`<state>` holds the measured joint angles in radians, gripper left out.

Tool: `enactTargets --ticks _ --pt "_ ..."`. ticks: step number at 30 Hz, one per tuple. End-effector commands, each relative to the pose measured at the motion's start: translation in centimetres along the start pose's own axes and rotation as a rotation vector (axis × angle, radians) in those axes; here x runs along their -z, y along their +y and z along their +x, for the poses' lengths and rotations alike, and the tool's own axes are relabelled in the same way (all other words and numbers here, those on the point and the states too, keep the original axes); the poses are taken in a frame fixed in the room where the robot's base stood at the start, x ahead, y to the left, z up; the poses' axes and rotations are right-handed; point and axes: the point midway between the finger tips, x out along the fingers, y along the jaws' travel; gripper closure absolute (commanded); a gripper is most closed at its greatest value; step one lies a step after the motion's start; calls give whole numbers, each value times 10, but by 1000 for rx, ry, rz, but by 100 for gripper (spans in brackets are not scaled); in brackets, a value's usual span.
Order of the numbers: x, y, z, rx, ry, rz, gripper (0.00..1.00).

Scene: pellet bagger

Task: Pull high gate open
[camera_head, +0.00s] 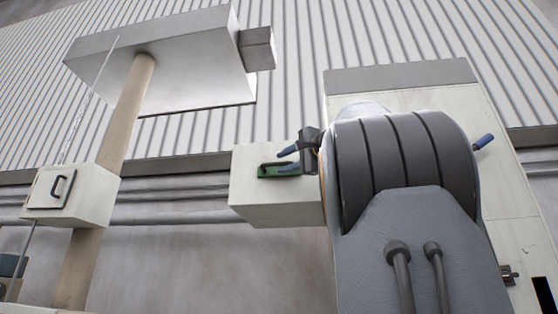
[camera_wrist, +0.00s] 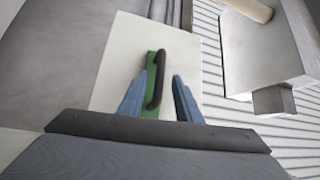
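A pale box (camera_head: 250,208) carries a green plate (camera_head: 267,171) with a dark handle. In the wrist view the box face (camera_wrist: 125,55), green plate (camera_wrist: 151,62) and dark curved handle (camera_wrist: 158,80) lie straight ahead. My gripper (camera_head: 285,160) is at the plate, its blue fingers reaching to the handle. In the wrist view my gripper (camera_wrist: 163,84) has its fingers apart, with the handle showing in the gap, nearer the left finger. I cannot tell whether a finger touches it. Which fixture is the high gate is not marked.
Another pale box (camera_head: 94,196) with a black handle (camera_head: 62,187) sits on a tan pipe (camera_head: 78,265) at the left. A large grey hopper (camera_head: 180,65) hangs above it. A pale cabinet (camera_head: 515,235) stands at the right, partly behind my arm. Horizontal pipes run along the wall.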

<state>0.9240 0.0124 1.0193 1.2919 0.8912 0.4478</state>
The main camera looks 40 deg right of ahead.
Motion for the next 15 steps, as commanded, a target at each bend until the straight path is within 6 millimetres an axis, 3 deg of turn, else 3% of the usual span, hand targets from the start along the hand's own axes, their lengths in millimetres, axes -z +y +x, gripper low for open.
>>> enactTargets --ticks 6,15 --pt "0 -2 28 0 -2 -1 69" --pt "0 0 38 -1 1 -2 69"
